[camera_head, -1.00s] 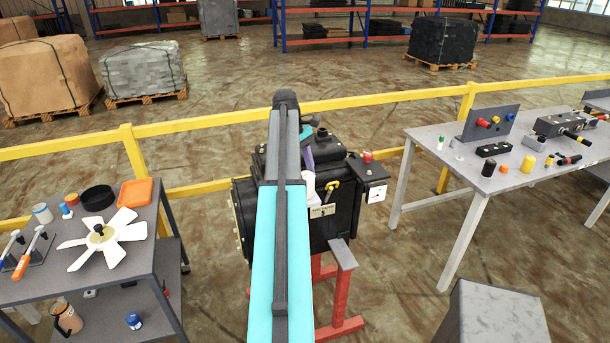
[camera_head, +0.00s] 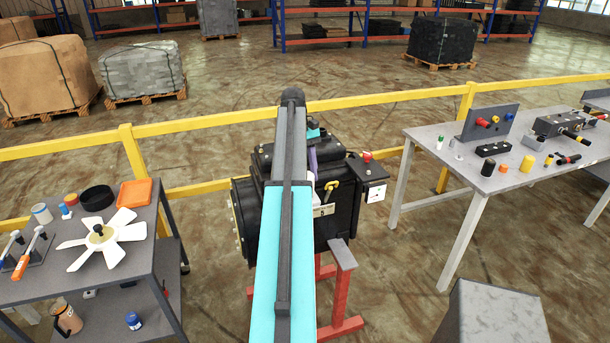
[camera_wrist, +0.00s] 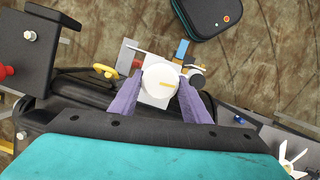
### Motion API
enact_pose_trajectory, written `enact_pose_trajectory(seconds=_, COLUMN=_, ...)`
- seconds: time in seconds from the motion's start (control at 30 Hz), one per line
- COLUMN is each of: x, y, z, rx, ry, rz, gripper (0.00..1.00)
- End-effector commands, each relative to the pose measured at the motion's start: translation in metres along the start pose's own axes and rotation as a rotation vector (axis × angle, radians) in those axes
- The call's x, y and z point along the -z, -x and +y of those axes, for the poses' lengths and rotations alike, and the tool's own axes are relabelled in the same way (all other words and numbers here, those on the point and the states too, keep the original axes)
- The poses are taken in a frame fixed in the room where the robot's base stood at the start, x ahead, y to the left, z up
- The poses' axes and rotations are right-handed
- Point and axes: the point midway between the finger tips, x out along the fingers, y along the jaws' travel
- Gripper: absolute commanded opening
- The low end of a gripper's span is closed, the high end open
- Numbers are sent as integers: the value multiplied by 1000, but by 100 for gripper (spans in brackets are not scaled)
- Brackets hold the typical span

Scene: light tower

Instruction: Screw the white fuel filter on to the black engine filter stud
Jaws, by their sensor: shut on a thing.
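A purple finger and a sliver of white show just right of my arm, at the engine. The filter stud is hidden in both views, so I cannot tell whether the filter touches it.
A yellow handle (camera_head: 331,187) and a box with a red button (camera_head: 367,157) are on the engine's right. A table with a white fan (camera_head: 104,238) is at left. A grey table (camera_head: 425,150) with several parts is at right. A yellow rail runs behind.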

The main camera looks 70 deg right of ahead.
Motion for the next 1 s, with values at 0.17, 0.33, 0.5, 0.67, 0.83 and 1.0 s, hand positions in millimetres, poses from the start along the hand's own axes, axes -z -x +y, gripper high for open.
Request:
enact_pose_trajectory(seconds=0.17, x=0, y=-7, z=-2, rx=12, ry=-24, rz=-4, gripper=7)
enact_pose_trajectory(seconds=0.33, x=0, y=-6, z=-2, rx=11, ry=-23, rz=-3, gripper=48)
enact_pose_trajectory(seconds=0.5, x=0, y=-4, z=-1, rx=8, ry=-23, rz=-1, gripper=64)
enact_pose_trajectory(seconds=0.67, x=1, y=-3, z=0, rx=6, ry=-23, rz=1, gripper=64)
enact_pose_trajectory(seconds=0.83, x=1, y=-2, z=0, rx=-3, ry=3, rz=3, gripper=64)
enact_pose_trajectory(seconds=1.0, x=0, y=-2, z=-1, rx=-32, ry=98, rz=3, gripper=64)
